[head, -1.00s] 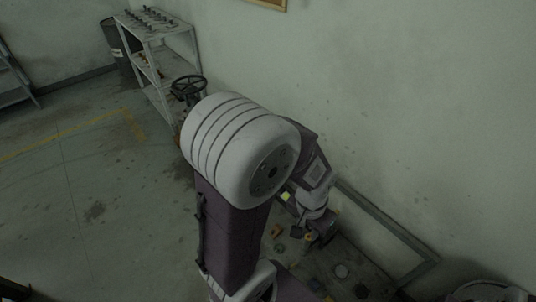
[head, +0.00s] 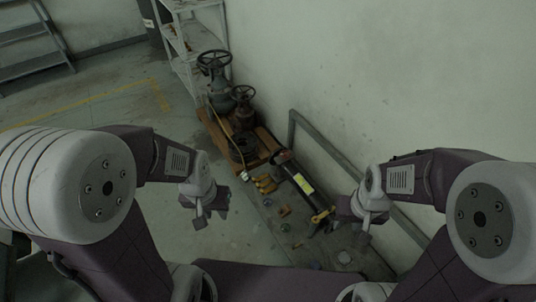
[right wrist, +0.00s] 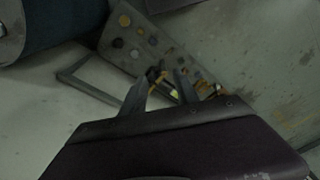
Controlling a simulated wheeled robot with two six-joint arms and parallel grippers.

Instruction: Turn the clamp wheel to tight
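Two dark spoked handwheels top the valves on a wooden pallet in the head view: a larger one (head: 214,60) at the back and a smaller one (head: 243,92) in front of it. I cannot tell which is the clamp wheel. My left gripper (head: 202,217) hangs in front of the pallet, clear of both wheels; its finger gap is not clear. My right gripper (head: 366,222) is over to the right, near the wall side, away from the wheels. In the right wrist view its two fingers (right wrist: 161,92) stand apart with nothing held between them.
A dark cylinder with a yellow label (head: 303,184) and small yellow parts (head: 264,184) lie in front of the pallet (head: 226,137). A white shelf (head: 193,45) stands behind. Open floor (head: 100,115) is on the left.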

